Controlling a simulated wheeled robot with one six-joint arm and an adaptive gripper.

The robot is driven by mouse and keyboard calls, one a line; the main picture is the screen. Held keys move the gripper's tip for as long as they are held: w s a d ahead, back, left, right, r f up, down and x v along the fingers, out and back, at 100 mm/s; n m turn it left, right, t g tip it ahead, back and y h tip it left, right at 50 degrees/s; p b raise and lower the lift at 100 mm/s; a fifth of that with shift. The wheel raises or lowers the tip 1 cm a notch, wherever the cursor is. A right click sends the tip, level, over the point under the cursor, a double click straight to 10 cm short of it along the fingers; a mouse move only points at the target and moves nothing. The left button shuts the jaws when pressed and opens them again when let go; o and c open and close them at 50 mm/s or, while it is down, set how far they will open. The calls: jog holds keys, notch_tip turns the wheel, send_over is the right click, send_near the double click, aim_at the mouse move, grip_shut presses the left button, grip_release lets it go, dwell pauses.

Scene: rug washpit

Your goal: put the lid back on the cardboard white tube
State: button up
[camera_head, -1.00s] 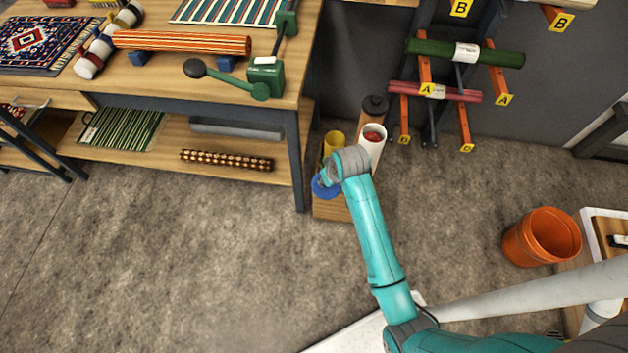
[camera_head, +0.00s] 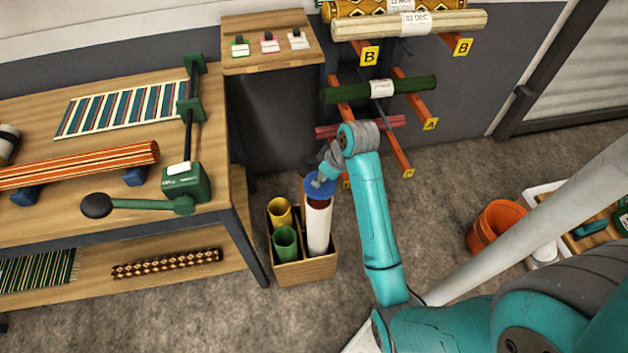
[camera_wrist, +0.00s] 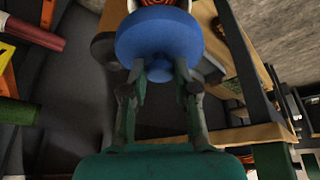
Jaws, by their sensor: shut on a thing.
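The white cardboard tube (camera_head: 318,230) stands upright in a wooden crate (camera_head: 305,270); a reddish roll shows in its mouth. My gripper (camera_head: 323,179) is shut on the knob of the blue lid (camera_head: 316,188). In the wrist view the lid (camera_wrist: 158,42) hangs from my fingertips (camera_wrist: 161,70), its disc facing away from my palm. In the head view the lid overlaps the back of the tube's mouth. Part of the mouth shows below the lid, so the lid is not seated; the gap between them is hard to judge.
A yellow tube (camera_head: 280,212) and a green tube (camera_head: 285,243) stand in the same crate. A workbench (camera_head: 225,222) is at the left. A rack with rolled rugs (camera_head: 380,90) rises behind. An orange bucket (camera_head: 492,230) is at the right. Floor in front of the crate is clear.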

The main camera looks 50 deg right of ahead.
aim_at(325, 186)
jog(key=shift+a+f, duration=0.1)
jog(key=shift+f, duration=3)
jog(key=shift+f, duration=0.1)
jog(key=o, duration=1)
jog(key=shift+o, duration=0.4)
jog(key=o, duration=0.4)
jog(key=shift+r, duration=3.5)
